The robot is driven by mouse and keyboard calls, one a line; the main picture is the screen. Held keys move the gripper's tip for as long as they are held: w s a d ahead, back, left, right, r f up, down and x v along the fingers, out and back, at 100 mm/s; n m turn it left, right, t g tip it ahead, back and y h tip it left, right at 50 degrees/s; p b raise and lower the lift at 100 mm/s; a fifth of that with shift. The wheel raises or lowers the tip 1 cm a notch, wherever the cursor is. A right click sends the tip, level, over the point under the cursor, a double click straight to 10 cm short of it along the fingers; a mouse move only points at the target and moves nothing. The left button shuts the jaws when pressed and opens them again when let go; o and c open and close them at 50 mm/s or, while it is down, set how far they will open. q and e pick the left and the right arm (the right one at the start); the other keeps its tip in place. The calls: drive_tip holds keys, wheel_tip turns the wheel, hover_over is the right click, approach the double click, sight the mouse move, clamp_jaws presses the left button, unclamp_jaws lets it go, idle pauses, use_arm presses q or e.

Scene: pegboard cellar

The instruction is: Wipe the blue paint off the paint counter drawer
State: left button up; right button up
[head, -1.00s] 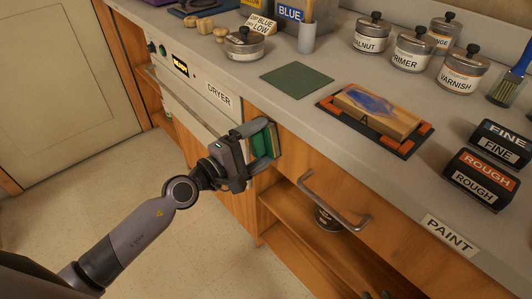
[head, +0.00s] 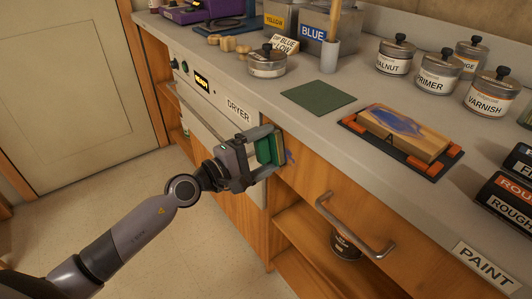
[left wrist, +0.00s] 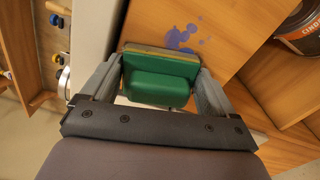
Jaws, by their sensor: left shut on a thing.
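My left gripper (head: 262,152) is shut on a green sponge block (head: 265,150) with a tan pad on its far side. In the left wrist view the sponge (left wrist: 160,78) sits between both fingers, its pad facing the wooden drawer front (left wrist: 215,30). Blue paint (left wrist: 183,38) shows as splotches on that drawer front, just beyond the sponge. In the head view a bit of blue paint (head: 289,157) shows right of the sponge on the drawer (head: 315,185), near its left end. I cannot tell whether the pad touches the wood. My right gripper is not in view.
A metal drawer handle (head: 355,228) sticks out right of the sponge. Below is an open shelf with a can (head: 345,246). The dryer (head: 215,108) is to the left. The counter holds a green mat (head: 318,96), a wood block with blue paint (head: 405,130) and several cans.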

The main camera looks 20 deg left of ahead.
use_arm(q)
drive_tip(key=v, duration=0.5)
drive_tip(key=shift+f+b, duration=0.15)
drive_tip(key=shift+b, duration=0.2)
drive_tip(key=shift+s+a, duration=0.2)
drive_tip(key=shift+s, duration=0.1)
drive_tip(key=shift+s, duration=0.1)
drive_tip(key=b+v, duration=0.1)
drive_tip(key=v, duration=0.2)
idle(0.6)
